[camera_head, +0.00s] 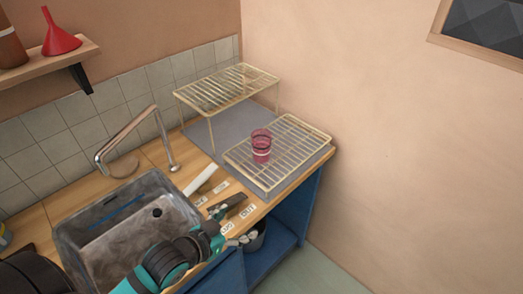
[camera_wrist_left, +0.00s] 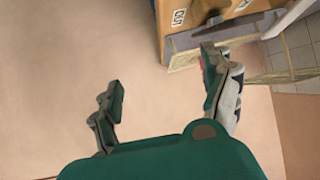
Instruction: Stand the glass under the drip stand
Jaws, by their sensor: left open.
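A pink-red see-through glass (camera_head: 261,146) stands upright on a low wire rack (camera_head: 297,137) on a grey mat (camera_head: 219,128) at the counter's far end. A taller wire stand on legs (camera_head: 228,86), which looks like the drip stand, stands behind it to the left, with open space under its top. My left gripper (camera_head: 236,205) is open and empty near the counter's front edge, short of the rack and apart from the glass. In the left wrist view its spread fingers (camera_wrist_left: 163,67) show nothing held between them. My right gripper is not in view.
A sink (camera_head: 125,232) with a curved tap (camera_head: 128,135) lies to the left. Small labels (camera_head: 248,211) and a white strip (camera_head: 201,179) lie on the wood by my gripper. A shelf with a red funnel (camera_head: 60,37) hangs upper left. The wall closes off the right.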

